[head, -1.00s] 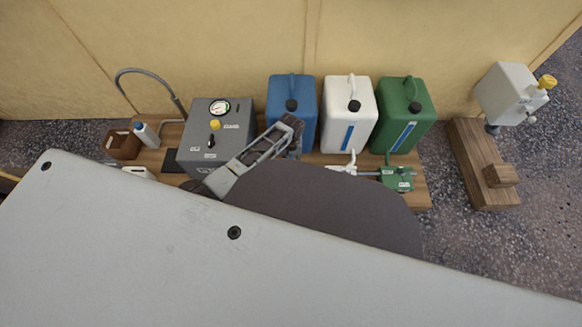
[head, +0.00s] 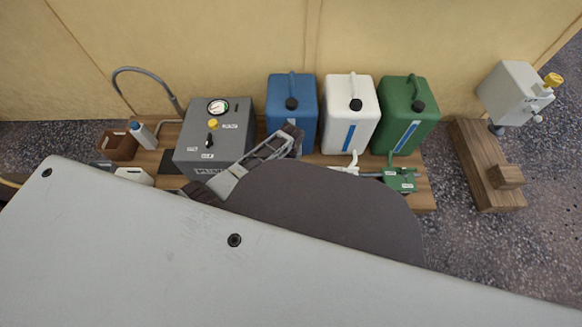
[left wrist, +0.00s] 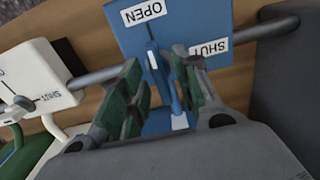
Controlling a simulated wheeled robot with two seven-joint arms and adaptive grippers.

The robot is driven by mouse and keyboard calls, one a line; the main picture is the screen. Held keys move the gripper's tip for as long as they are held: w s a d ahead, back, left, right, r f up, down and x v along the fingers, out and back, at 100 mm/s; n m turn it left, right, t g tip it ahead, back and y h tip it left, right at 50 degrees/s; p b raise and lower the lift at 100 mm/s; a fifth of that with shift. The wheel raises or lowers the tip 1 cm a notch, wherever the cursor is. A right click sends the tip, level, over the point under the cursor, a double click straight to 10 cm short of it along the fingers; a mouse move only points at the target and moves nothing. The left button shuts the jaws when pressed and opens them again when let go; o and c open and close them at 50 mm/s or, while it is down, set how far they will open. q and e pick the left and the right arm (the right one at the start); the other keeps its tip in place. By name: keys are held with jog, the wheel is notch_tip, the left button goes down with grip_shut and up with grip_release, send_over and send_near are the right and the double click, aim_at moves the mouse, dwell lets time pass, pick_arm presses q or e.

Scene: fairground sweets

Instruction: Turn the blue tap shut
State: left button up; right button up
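The blue tap (left wrist: 187,18) shows in the left wrist view as a blue plate on a grey pipe, with white OPEN and SHUT labels. Its blue lever (left wrist: 164,83) has its upper end just below the OPEN label and left of the SHUT label. My left gripper (left wrist: 160,92) has its green-padded fingers on either side of the lever, with a gap at the left finger. In the head view my left gripper (head: 284,143) is in front of the blue canister (head: 291,100) and hides the blue tap. My right gripper is not in view.
A white tap (left wrist: 35,78) sits beside the blue one on the same pipe. White (head: 352,95) and green (head: 405,105) canisters stand right of the blue one. A grey machine with a gauge (head: 215,130) stands close to the left of my gripper. A green tap (head: 401,179) is at the right.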

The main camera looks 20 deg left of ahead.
pick_arm(q)
grip_shut()
